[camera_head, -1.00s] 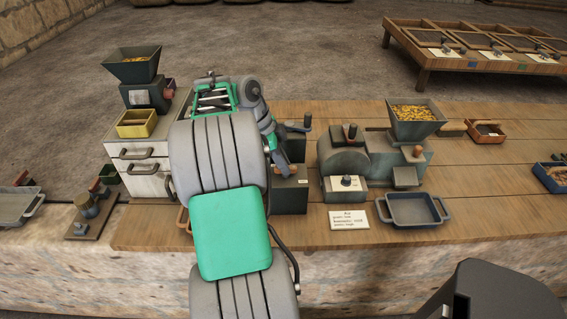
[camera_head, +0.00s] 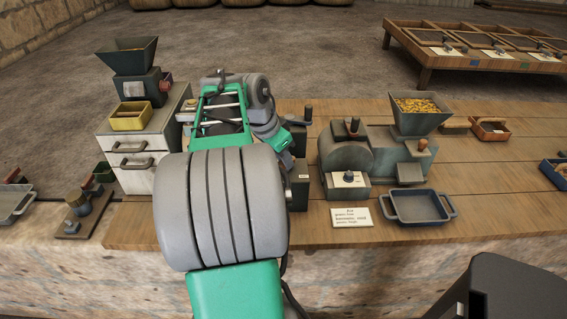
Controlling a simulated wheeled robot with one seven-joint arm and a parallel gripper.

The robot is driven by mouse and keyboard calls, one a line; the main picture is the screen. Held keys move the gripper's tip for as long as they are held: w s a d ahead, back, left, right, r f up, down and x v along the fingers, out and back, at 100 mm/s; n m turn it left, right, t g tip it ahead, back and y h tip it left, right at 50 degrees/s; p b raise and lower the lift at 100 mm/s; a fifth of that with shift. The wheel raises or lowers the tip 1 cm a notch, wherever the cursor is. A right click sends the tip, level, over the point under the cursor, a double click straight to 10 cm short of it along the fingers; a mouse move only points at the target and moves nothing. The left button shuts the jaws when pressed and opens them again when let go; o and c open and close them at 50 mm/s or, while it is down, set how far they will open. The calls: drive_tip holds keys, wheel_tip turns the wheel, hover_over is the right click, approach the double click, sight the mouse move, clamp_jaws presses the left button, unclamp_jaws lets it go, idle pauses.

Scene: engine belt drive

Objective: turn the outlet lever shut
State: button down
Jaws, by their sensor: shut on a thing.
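My gripper (camera_head: 284,142) is at the left side of a dark machine block (camera_head: 299,192) left of the middle of the bench. Only part of its green and grey wrist end shows. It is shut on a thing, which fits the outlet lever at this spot. My own forearm and elbow cover the fingertips, the lever and most of the machine, so the grip and the lever's angle cannot be seen. An upright dark handle (camera_head: 308,113) stands just right of my gripper, apart from it.
A grey-green mill (camera_head: 345,155) with a grain-filled hopper (camera_head: 418,113) stands to the right. A blue-grey tray (camera_head: 418,207) and a label card (camera_head: 350,218) lie before it. A white drawer cabinet (camera_head: 142,170) with a yellow box (camera_head: 131,117) is left.

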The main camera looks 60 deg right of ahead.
drive_tip(key=n+b, duration=0.1)
drive_tip(key=n, duration=0.1)
drive_tip(key=n+t+b, duration=0.2)
drive_tip(key=n, duration=0.1)
drive_tip(key=shift+s+f+n, duration=0.15)
drive_tip(key=shift+s+n, duration=0.1)
drive_tip(key=shift+n, duration=0.05)
drive_tip(key=n+t+b, duration=0.1)
drive_tip(key=n+t, duration=0.1)
drive_tip(key=n, duration=0.2)
drive_tip(key=shift+n, duration=0.3)
drive_tip(key=c, duration=1.3)
unclamp_jaws()
drive_tip(key=shift+r, duration=0.25)
drive_tip(key=p+v, duration=0.1)
drive_tip(key=v, duration=0.6)
drive_tip(key=shift+s+a+r, duration=0.1)
drive_tip(key=shift+s+r, duration=0.05)
drive_tip(key=shift+r, duration=0.15)
